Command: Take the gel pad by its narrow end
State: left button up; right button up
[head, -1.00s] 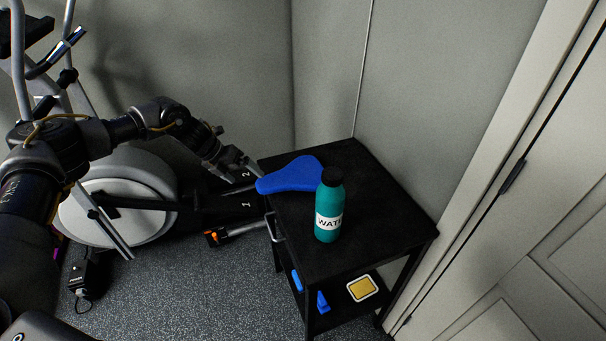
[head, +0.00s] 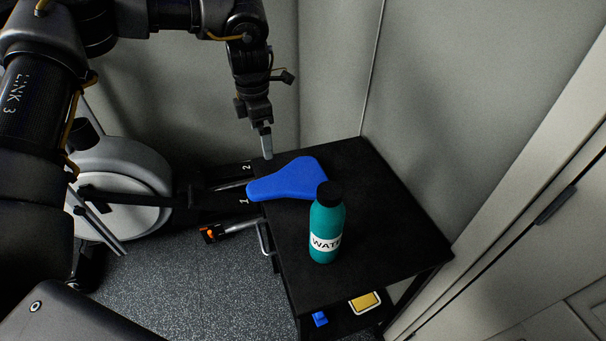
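The blue gel pad (head: 290,180) lies flat on the black cart's top shelf (head: 385,215), near its left edge. Its wide end points back and right; its narrow end points left and sticks out slightly past the shelf edge. My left gripper (head: 267,147) points down near the shelf's back left corner, behind the pad and apart from it in the picture. Its fingers are seen edge-on, so their gap is hidden. My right gripper is not in view.
A teal water bottle (head: 326,225) with a black cap stands upright just in front of the pad. The lower shelf holds a yellow item (head: 365,301) and a small blue item (head: 320,319). An exercise machine (head: 125,190) stands left; walls and a door (head: 540,225) enclose the back and right.

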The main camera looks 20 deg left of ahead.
pick_arm(q)
jog(key=b, duration=0.5)
send_over(269, 184)
notch_tip(269, 184, down, 6)
jog(key=r, duration=0.1)
notch_tip(269, 184, down, 7)
jog(key=shift+a+r+b, duration=0.1)
jog(key=shift+b, duration=0.2)
jog(key=shift+f, duration=0.5)
notch_tip(269, 184, down, 4)
jog(key=shift+f, duration=0.15)
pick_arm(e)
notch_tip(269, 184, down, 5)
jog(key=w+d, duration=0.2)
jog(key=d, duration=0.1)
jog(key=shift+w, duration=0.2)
pick_arm(q)
jog(key=c, duration=0.7)
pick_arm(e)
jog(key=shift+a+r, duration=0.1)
